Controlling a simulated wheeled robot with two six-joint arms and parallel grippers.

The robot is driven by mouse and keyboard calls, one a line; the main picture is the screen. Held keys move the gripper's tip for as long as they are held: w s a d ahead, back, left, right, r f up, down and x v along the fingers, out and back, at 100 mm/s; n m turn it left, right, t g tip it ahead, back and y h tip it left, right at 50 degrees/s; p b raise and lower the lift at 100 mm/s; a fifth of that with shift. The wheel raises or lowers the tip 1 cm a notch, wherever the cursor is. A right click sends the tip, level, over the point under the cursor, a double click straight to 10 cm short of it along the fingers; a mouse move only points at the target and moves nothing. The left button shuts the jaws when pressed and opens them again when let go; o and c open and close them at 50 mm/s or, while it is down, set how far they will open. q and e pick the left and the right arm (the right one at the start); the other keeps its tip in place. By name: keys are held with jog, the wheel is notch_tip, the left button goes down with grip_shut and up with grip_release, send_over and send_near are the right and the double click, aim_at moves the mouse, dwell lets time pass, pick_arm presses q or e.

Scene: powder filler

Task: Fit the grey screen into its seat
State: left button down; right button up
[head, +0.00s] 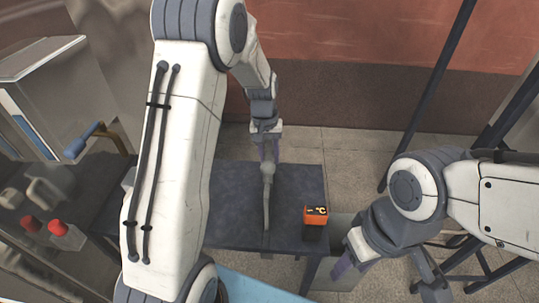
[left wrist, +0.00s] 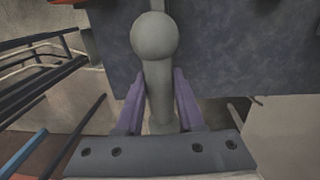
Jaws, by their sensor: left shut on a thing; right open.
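My left gripper (head: 268,153) is shut on a grey piece with a rounded knob (head: 268,168), taken to be the grey screen. From the knob a thin part, seen nearly edge-on, runs down over the dark table. I cannot tell whether the piece touches the table. The seat cannot be made out; my left arm covers part of the scene. My right gripper (head: 352,258) is open and empty, beside the table's right front corner.
The dark table (head: 235,190) is mostly bare. An orange and black device (head: 315,219) marked °C stands near its right edge.

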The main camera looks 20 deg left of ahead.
pick_arm(q)
notch_tip(320, 180, down, 15)
jog(key=b, duration=1)
dwell(4.4)
jog(key=shift+c, duration=2.2)
grip_release()
jog(key=shift+f, duration=0.1)
notch_tip(320, 180, up, 10)
jog(key=b, duration=0.1)
jog(key=shift+a+r+b, duration=0.25)
jog(key=shift+a+b, duration=0.05)
jog(key=shift+a, duration=0.1)
